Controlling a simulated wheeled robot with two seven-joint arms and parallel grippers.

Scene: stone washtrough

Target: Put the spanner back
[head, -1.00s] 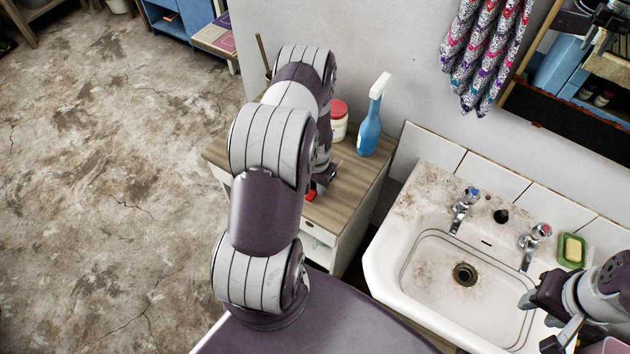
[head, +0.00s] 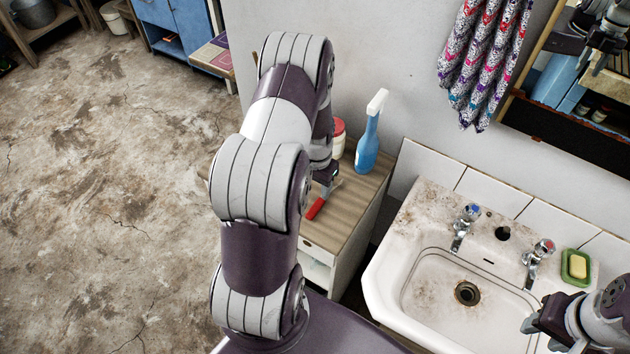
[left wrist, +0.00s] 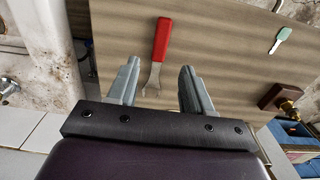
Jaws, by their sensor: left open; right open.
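The spanner has a red handle (head: 316,208) and lies on the wooden top of a small cabinet (head: 352,205). In the left wrist view the red handle (left wrist: 161,40) points away and its grey metal head (left wrist: 152,78) lies between my fingers. My left gripper (left wrist: 160,68) is open, with a finger on each side of the spanner's head and not closed on it. In the head view my left gripper (head: 328,174) is partly hidden by my arm, just behind the red handle. My right gripper (head: 538,325) is open and empty at the sink's right side.
A blue spray bottle (head: 367,145) and a red-lidded jar (head: 337,140) stand at the cabinet's back. A white sink (head: 420,285) is to the right, with a green soap dish (head: 577,267). A pale green small item (left wrist: 280,38) and a brown block (left wrist: 278,97) show in the wrist view.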

